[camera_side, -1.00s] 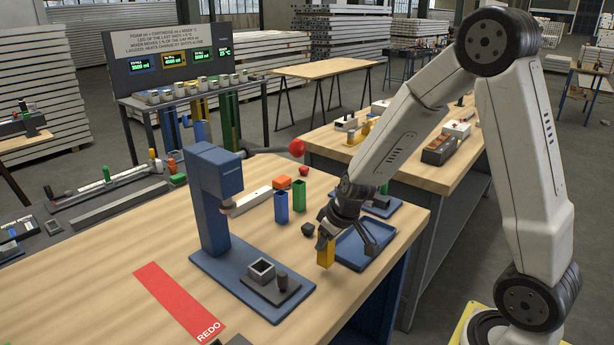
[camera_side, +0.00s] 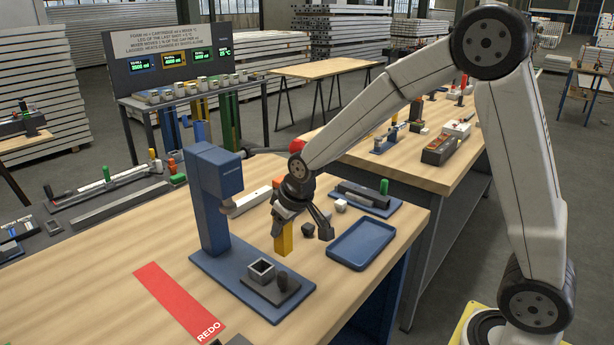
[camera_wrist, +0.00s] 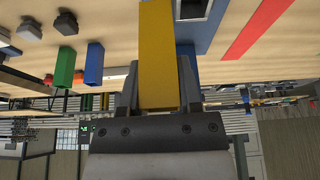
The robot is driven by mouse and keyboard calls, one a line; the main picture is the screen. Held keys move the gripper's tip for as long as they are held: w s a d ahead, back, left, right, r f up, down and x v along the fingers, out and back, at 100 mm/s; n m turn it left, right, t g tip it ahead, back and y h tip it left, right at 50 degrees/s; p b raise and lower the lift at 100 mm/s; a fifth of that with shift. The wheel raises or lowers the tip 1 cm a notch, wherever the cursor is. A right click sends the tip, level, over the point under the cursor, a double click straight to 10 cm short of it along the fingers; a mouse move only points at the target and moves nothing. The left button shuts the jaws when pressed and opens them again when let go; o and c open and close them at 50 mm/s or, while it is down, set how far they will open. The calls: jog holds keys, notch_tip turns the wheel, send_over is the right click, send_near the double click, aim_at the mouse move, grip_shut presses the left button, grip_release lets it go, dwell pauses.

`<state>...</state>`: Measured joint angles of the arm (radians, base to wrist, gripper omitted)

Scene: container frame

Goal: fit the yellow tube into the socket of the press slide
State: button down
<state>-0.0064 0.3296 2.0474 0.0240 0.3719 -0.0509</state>
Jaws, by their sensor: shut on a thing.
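My gripper (camera_side: 288,214) is shut on the yellow tube (camera_side: 283,240), which hangs upright below it. The tube also shows between the fingers in the wrist view (camera_wrist: 158,60). The tube is above the table, just behind and to the right of the socket (camera_side: 261,270) in the side view, and apart from it. The socket is a square, open-topped block on the dark press slide (camera_side: 273,289), on the blue press base (camera_side: 225,266). In the wrist view the socket (camera_wrist: 192,8) is partly cut off at the top edge.
The blue press column (camera_side: 213,205) stands left of my gripper, with its head and lever above. An empty blue tray (camera_side: 361,244) lies to the right. Green (camera_wrist: 66,66) and blue (camera_wrist: 94,62) tubes stand nearby. A red REDO strip (camera_side: 180,302) lies in front.

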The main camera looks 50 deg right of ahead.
jog(key=w+a+r, duration=0.3)
jog(key=a+r, duration=0.1)
jog(key=shift+a+r, duration=0.15)
jog(key=shift+a, duration=0.15)
jog(key=shift+s+f, duration=0.1)
jog(key=shift+f, duration=0.15)
jog(key=shift+f, duration=2.7)
jog(key=shift+f, duration=2.15)
jog(key=shift+c, duration=1)
grip_release()
jog(key=v, duration=0.7)
jog(key=shift+r, duration=0.4)
